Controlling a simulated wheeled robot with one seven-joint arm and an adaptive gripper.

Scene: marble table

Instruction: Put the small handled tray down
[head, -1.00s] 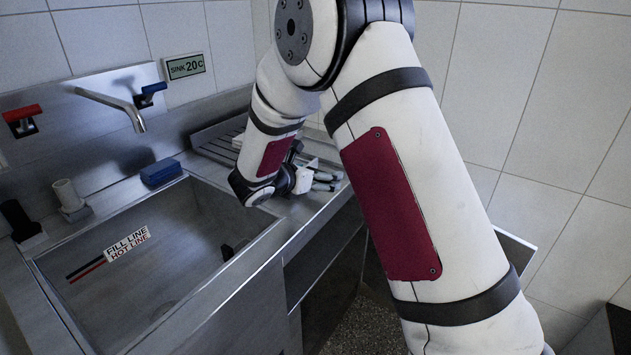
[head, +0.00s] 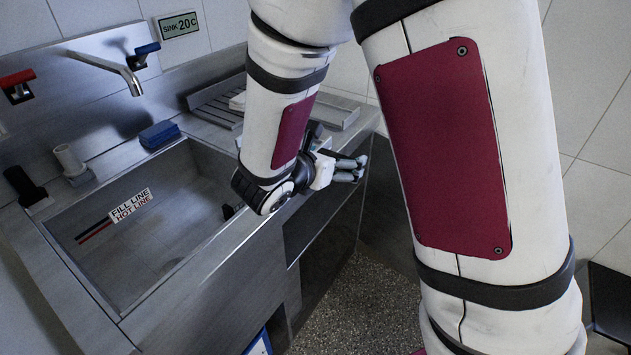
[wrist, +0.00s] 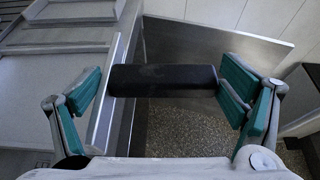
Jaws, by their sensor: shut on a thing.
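My gripper (wrist: 163,85) has its teal-padded fingers closed on the two ends of a dark, bar-like thing (wrist: 163,80). I take this to be the small handled tray. Only its smooth black near side shows clearly, lying level across the wrist view; its full shape cannot be made out. In the head view my gripper (head: 352,168) is at the front edge of the steel counter, right of the sink, with its fingers pointing right. The held thing cannot be told apart there.
The steel sink basin (head: 150,235) lies left of my gripper. A ribbed drainboard (head: 212,105) is behind it. A blue block (head: 160,134) sits on the sink's back rim. Speckled floor (head: 345,300) shows below the counter front. A grey panel (wrist: 215,50) lies beyond the held thing.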

